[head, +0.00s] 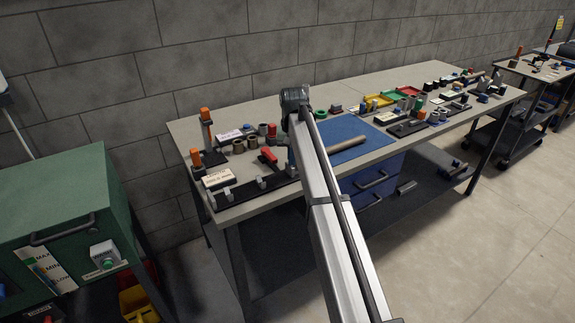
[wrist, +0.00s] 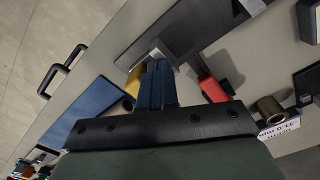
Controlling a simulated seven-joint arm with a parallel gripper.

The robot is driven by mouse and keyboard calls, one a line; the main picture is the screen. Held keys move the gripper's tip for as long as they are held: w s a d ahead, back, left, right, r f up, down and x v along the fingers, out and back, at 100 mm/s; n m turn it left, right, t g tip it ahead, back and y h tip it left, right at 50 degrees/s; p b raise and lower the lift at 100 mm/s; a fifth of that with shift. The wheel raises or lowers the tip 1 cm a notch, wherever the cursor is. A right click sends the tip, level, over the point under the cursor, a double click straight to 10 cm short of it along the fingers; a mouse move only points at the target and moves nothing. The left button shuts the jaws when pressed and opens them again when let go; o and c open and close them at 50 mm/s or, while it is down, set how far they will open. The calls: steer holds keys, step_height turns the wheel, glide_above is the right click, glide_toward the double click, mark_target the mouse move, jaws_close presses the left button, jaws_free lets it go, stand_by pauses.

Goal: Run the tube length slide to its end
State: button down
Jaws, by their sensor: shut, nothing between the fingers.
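A black rail (head: 245,190) lies along the front left of the bench, with small light metal brackets on it. The rail also shows in the wrist view (wrist: 185,30). I cannot tell which part is the tube length slide. My gripper (wrist: 158,68) is shut and empty, its blue fingers side by side. The fingertips are beside a light metal block (wrist: 148,53) at the rail's end; I cannot tell whether they touch. A tan tube (head: 347,144) lies on the blue mat (head: 376,150); a yellowish end (wrist: 133,82) shows beside the fingers. In the head view my arm hides most of the gripper.
A red-handled part (head: 268,156) stands behind the rail; red also shows right of the fingers (wrist: 212,88). Orange-topped posts (head: 205,116), a label block (head: 217,177) and several cylinders crowd the left. Coloured trays (head: 405,93) stand further right. The mat's right side is clear.

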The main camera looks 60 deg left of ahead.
steer(key=shift+s+d+f, duration=0.1)
steer(key=shift+d+f, duration=0.15)
steer(key=shift+d, duration=0.05)
steer(key=shift+a+r, duration=0.15)
steer(key=shift+r, duration=0.85)
steer(key=shift+a+r, duration=0.15)
steer(key=shift+r, duration=0.8)
step_height(320, 180, up, 4)
steer(key=shift+r, duration=0.2)
